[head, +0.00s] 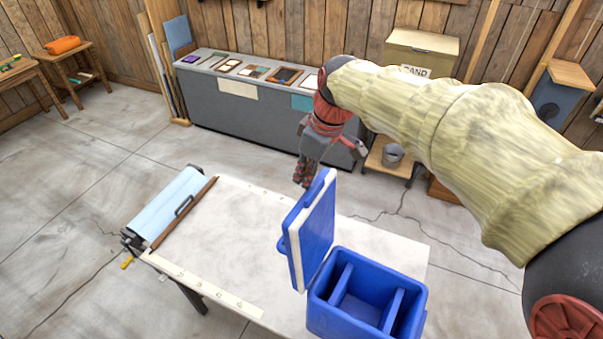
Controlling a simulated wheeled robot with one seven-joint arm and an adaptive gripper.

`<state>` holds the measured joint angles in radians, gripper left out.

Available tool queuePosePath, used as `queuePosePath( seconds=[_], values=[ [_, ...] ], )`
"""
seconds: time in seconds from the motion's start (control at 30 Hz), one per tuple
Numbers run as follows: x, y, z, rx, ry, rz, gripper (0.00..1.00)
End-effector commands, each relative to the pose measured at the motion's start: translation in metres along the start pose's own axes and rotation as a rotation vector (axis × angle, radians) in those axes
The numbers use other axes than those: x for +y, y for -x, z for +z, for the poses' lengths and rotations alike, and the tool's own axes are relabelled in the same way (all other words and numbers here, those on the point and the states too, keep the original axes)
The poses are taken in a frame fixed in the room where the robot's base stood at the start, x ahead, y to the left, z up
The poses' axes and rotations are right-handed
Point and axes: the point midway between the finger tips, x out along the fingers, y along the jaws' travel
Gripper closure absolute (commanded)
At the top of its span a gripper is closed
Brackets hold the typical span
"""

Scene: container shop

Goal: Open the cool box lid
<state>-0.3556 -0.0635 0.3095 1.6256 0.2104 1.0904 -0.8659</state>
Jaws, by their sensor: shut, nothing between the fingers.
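The blue cool box (355,322) stands at the front right of the white table, with its inside and two dividers showing. Its lid (311,228), blue with a white rim, stands raised, close to upright, along the left side of the box. My gripper (301,184) is just behind the lid's upper edge, pointing down, shut and empty. Whether its fingertips touch the lid, I cannot tell. My arm comes in from the right in a pale yellow sleeve.
The white table (235,245) is clear left of the box. A light blue roll (166,208) and a wooden strip (184,213) lie at its left end. A long grey counter (240,110) with samples stands behind. A sand bin (420,52) and a bucket (392,157) are at the back right.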

Motion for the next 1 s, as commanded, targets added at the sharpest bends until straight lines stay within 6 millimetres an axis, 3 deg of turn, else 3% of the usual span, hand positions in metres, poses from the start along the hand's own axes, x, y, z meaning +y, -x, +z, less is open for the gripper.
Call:
queuePosePath(
  seconds=[0.27,0.7,1.0],
  values=[
    [0.001,0.002,0.006,0.015,-0.003,0.002,1.0],
    [0.001,0.022,0.067,0.104,-0.002,0.002,1.0],
    [0.0,0.026,0.072,0.102,0.0,0.0,1.0]
  ],
)
